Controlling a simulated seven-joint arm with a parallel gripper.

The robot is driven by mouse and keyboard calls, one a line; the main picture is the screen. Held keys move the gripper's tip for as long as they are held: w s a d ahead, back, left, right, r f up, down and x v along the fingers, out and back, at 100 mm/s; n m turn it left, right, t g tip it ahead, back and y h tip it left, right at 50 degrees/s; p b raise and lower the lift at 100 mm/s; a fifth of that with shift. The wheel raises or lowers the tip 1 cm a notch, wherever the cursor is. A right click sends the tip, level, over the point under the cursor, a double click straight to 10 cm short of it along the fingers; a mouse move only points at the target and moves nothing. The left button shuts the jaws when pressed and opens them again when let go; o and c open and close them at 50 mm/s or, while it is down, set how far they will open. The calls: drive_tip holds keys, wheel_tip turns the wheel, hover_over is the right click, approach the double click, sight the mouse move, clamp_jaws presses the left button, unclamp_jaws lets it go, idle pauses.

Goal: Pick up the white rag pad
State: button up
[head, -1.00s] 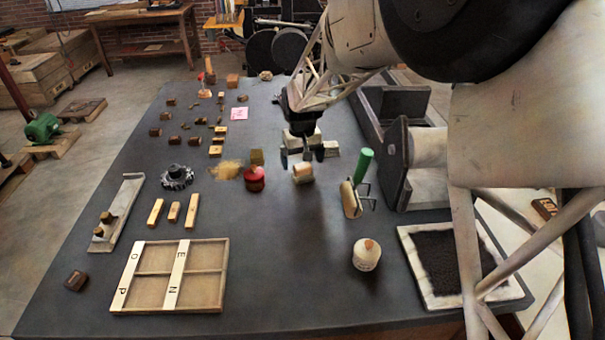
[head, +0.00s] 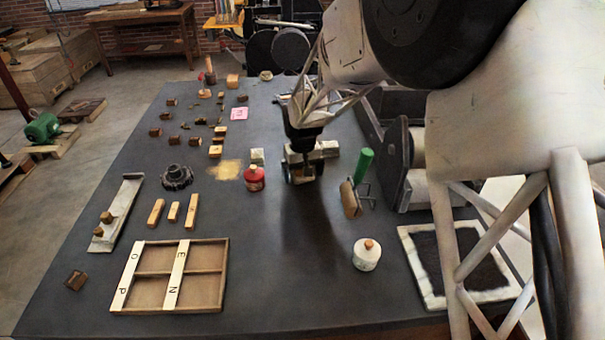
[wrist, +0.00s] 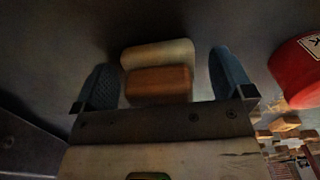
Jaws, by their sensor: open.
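The white rag pad (wrist: 158,53), a pale block with a brown wooden grip (wrist: 158,85), lies on the dark table between the two blue-grey fingers of my gripper (wrist: 163,78) in the wrist view. Visible gaps remain on both sides, so the fingers are open around it and not pressed on it. In the head view my gripper (head: 302,173) points down over the pad's spot, and the gripper mostly hides the pad.
A red bottle (head: 254,178) stands close to the left of my gripper. White blocks (head: 327,148) lie just behind it. A white bottle (head: 366,254) and an ink tray (head: 408,238) are nearer the front. Table directly in front is clear.

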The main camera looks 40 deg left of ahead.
drive_tip(key=shift+c, duration=0.3)
drive_tip(key=c, duration=1)
drive_tip(key=shift+o, duration=0.2)
drive_tip(key=shift+r, duration=0.1)
drive_tip(key=shift+r, duration=0.75)
wheel_tip(320, 180, up, 2)
drive_tip(key=shift+r, duration=0.1)
drive_tip(key=s+d, duration=0.3)
drive_tip(key=d, duration=0.1)
drive_tip(key=s+d, duration=0.3)
drive_tip(key=d, duration=0.1)
drive_tip(key=s+d+r, duration=0.1)
drive_tip(key=s+d, duration=0.2)
drive_tip(key=d, duration=0.1)
drive_tip(key=shift+s+d, duration=0.3)
drive_tip(key=shift+s, duration=0.1)
